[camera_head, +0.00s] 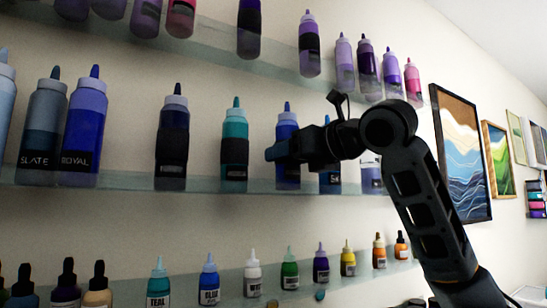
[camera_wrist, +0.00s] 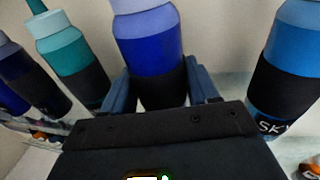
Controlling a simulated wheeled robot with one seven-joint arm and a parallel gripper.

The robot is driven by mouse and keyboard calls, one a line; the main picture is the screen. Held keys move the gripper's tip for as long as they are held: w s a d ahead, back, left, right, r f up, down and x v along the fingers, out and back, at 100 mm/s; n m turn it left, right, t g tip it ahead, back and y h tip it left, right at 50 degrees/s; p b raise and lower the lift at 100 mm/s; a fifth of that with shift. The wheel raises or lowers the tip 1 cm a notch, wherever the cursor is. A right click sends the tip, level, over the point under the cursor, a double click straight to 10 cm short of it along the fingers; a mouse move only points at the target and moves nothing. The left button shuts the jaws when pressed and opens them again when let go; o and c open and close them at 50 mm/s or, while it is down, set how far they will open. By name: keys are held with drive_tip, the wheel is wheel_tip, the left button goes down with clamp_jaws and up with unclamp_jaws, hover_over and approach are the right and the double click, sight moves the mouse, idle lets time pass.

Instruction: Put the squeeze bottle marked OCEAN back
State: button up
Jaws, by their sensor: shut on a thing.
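A blue squeeze bottle (camera_head: 287,173) with a black band and a blue tip stands upright at the middle shelf, between a teal bottle (camera_head: 235,130) and a bottle marked SKY (camera_head: 329,182). My gripper (camera_head: 277,151) reaches it from the right and is shut on it. In the wrist view the blue bottle (camera_wrist: 152,55) sits between the two blue fingers of my gripper (camera_wrist: 160,92), at its black band. Its lettering is hidden, so I cannot read OCEAN on it. Its base looks level with the shelf, but I cannot tell whether it bears on it.
The glass middle shelf (camera_head: 120,181) also holds bottles marked SLATE (camera_head: 42,125) and ROYAL (camera_head: 82,130), and a dark navy bottle (camera_head: 173,130). In the wrist view, the teal bottle (camera_wrist: 70,55) and SKY bottle (camera_wrist: 283,50) flank my fingers. Shelves above and below hold more bottles.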

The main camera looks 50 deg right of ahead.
drive_tip(key=shift+w+d+f, duration=0.15)
drive_tip(key=shift+w, duration=0.05)
drive_tip(key=shift+s, duration=0.1)
drive_tip(key=shift+f, duration=0.2)
drive_tip(key=o, duration=1)
drive_tip(key=shift+o, duration=0.2)
drive_tip(key=shift+r, duration=0.1)
drive_tip(key=shift+r, duration=0.2)
drive_tip(key=s+b, duration=0.3)
drive_tip(key=s, duration=0.9)
drive_tip(key=shift+a+r+b, duration=0.3)
drive_tip(key=shift+a+b, duration=0.05)
drive_tip(key=shift+a, duration=0.1)
